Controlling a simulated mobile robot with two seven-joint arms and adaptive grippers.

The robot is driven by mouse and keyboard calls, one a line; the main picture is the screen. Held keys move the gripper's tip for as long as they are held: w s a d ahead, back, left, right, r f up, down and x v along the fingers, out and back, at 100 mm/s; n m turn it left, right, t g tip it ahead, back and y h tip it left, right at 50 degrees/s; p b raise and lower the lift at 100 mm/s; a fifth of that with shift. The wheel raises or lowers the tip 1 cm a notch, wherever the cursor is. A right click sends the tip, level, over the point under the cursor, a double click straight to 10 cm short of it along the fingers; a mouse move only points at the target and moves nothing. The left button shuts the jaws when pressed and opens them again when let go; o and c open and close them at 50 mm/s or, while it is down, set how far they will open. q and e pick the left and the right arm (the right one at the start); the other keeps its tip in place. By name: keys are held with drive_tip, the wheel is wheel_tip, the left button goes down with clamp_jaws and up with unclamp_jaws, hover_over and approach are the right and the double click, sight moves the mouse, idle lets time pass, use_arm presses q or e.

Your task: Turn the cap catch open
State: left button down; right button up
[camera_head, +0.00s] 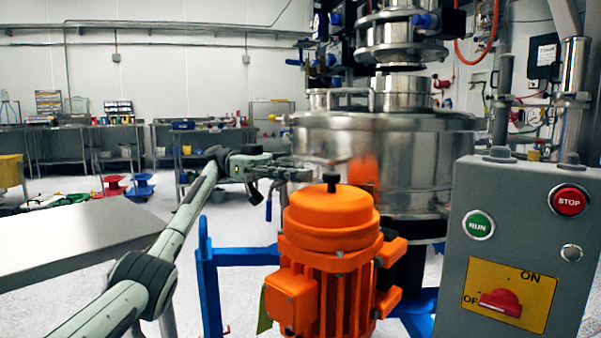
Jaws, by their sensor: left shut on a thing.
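The powder sifter is the large steel drum (405,165) right of centre, with a wide lid rim (385,120) around its upper part. My left gripper (302,172) reaches in from the left and is at the drum's left side, just below the rim. It is shut on a small part there, which I take to be the cap catch; the fingers hide most of it, so its angle cannot be told. A dark blue handle (268,210) hangs just below the gripper. My right gripper is not in view.
An orange motor (330,240) stands close below the gripper, on a blue frame (208,285). A grey control box (520,240) with RUN and STOP buttons fills the right front. A bare steel table (80,240) is at left. Benches (90,140) line the back wall.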

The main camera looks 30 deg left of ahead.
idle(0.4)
use_arm(q)
drive_tip(key=c, duration=1.4)
unclamp_jaws()
wheel_tip(320, 180, up, 10)
drive_tip(key=shift+r, duration=0.1)
